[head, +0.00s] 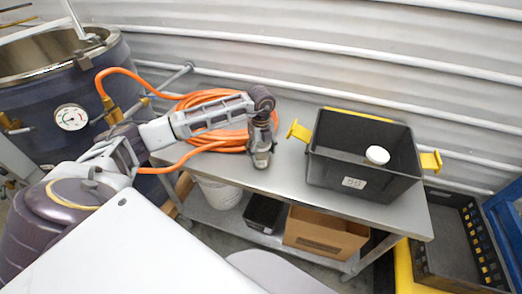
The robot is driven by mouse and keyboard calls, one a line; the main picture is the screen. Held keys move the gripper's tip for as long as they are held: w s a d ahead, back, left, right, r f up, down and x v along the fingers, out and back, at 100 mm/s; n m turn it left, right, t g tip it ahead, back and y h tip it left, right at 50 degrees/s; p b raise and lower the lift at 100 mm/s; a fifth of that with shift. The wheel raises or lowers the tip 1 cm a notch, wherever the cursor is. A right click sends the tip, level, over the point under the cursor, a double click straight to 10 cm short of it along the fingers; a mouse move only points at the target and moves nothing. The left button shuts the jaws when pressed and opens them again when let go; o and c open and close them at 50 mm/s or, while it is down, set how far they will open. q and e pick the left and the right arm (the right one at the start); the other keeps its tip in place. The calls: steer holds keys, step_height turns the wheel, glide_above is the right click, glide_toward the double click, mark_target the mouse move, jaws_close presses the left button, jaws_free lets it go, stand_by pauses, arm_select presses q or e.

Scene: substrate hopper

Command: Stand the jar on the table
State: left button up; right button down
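A white round top (377,155), probably the jar's lid, shows inside the black crate (340,172). The rest of the jar is hidden or too dark to make out, so I cannot tell whether it is upright. The crate has yellow handles and stands on the right part of the grey metal table (290,172). My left gripper (261,163) points down over the table, left of the crate and apart from it. Its fingers are too small to tell whether they are open. My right gripper is not in view.
A coiled orange hose (215,135) lies at the table's back left, behind my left arm. A dark tank (45,115) with a gauge stands at left. The lower shelf holds a cardboard box (322,233), a black bin and a white bucket. Bare tabletop lies between gripper and crate.

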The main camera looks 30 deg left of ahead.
arm_select(q)
steer(key=o, duration=0.5)
steer(key=shift+f, duration=0.15)
steer(key=shift+c, duration=0.2)
steer(key=shift+r, duration=0.25)
steer(key=shift+r+b, duration=1.15)
steer(key=shift+r, duration=4.7)
